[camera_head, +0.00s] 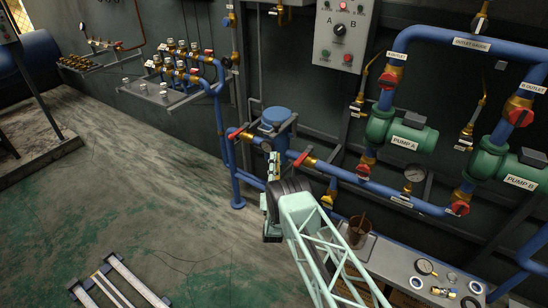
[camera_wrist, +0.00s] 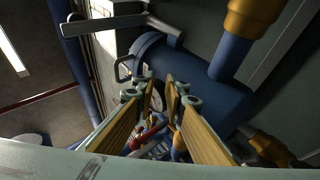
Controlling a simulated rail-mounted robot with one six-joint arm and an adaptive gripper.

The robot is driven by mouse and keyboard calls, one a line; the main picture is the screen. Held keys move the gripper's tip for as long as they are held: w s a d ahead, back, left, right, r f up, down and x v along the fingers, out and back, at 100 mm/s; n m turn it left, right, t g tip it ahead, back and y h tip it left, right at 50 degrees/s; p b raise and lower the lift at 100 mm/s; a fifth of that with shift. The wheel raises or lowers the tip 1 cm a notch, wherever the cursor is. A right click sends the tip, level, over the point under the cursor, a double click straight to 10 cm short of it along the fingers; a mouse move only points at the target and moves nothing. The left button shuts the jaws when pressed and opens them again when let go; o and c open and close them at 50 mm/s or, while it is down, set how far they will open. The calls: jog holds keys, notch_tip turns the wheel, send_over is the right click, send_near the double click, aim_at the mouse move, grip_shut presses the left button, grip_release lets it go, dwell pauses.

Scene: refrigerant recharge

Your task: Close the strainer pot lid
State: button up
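The strainer pot (camera_head: 274,130) is a blue upright cylinder among the wall pipes in the head view. Its round blue lid (camera_head: 277,114) shows at the top; I cannot tell whether it is fully seated. My gripper (camera_head: 273,163) is in front of and below the pot, partly hidden by my own arm. In the wrist view, a large blue cylinder that looks like the pot (camera_wrist: 205,82) lies beyond the fingers, with a dark loop handle (camera_wrist: 123,68) at its left end. My gripper (camera_wrist: 160,84) has its yellow-padded fingers apart, with no object clearly held between them.
Red-handled valves (camera_head: 236,133) and (camera_head: 300,158) flank the pot on blue pipes. A workbench (camera_head: 395,262) stands at the lower right. The floor at left is mostly clear.

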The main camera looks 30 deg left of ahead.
jog(key=shift+s+d+f, duration=0.1)
jog(key=shift+d+f, duration=0.25)
jog(key=shift+f, duration=0.45)
jog(key=shift+d+f, duration=0.3)
jog(key=shift+f, duration=0.45)
jog(key=shift+r+g+p, duration=0.15)
jog(key=shift+g+p, duration=0.15)
jog(key=shift+p, duration=0.1)
